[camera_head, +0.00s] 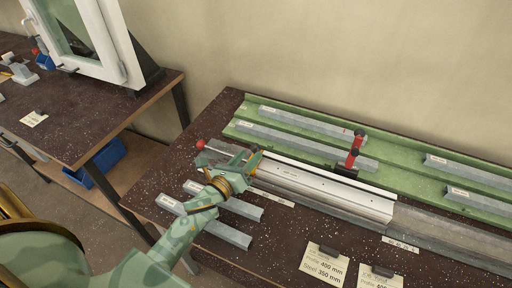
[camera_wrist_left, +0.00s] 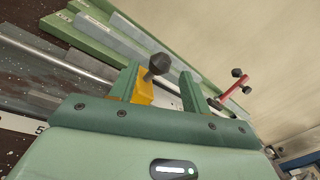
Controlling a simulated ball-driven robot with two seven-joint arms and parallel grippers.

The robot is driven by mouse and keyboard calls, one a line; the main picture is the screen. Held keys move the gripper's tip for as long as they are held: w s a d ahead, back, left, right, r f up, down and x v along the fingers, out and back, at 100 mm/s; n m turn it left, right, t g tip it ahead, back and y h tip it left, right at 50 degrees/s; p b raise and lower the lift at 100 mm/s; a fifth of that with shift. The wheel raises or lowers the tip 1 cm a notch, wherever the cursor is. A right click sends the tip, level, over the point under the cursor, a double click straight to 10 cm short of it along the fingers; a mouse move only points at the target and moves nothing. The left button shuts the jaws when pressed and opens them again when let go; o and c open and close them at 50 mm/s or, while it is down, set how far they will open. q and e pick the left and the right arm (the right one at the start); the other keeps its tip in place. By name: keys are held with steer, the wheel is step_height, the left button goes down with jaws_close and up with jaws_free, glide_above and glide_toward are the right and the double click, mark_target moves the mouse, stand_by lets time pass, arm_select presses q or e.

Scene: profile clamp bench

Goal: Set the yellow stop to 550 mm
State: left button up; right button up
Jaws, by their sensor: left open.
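The yellow stop (camera_wrist_left: 143,92) with a dark round knob (camera_wrist_left: 158,64) shows between the two fingers of my left gripper (camera_wrist_left: 160,88), closer to the finger on the left. The gripper is open; I cannot tell whether a finger touches the stop. In the head view my left gripper (camera_head: 238,162) is at the left end of the pale rail (camera_head: 325,190) and largely hides the stop. The scale's numbers are too small to read there; a label beginning with 5 (camera_wrist_left: 40,127) shows in the wrist view. My right gripper is out of view.
A red-handled clamp (camera_head: 354,152) stands behind the rail, and a red-knobbed lever (camera_head: 201,144) is at its left end. Grey profiles lie in the green tray (camera_head: 400,160) and two more (camera_head: 205,224) lie in front. Cards (camera_head: 324,264) stand at the front edge.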

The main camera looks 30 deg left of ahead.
mark_target(256, 149)
arm_select(q)
steer(key=w, duration=0.4)
steer(key=shift+w+d, duration=0.1)
steer(key=shift+d, duration=0.05)
steer(key=shift+w, duration=0.3)
jaws_close()
steer(key=a+b, duration=0.1)
steer(key=a, duration=0.3)
steer(key=a+b, duration=0.1)
steer(key=a, duration=0.4)
steer(key=s+a+b, duration=0.1)
steer(key=a, duration=0.4)
steer(key=shift+a+f, duration=0.15)
steer(key=shift+a, duration=0.4)
steer(key=shift+d, duration=0.1)
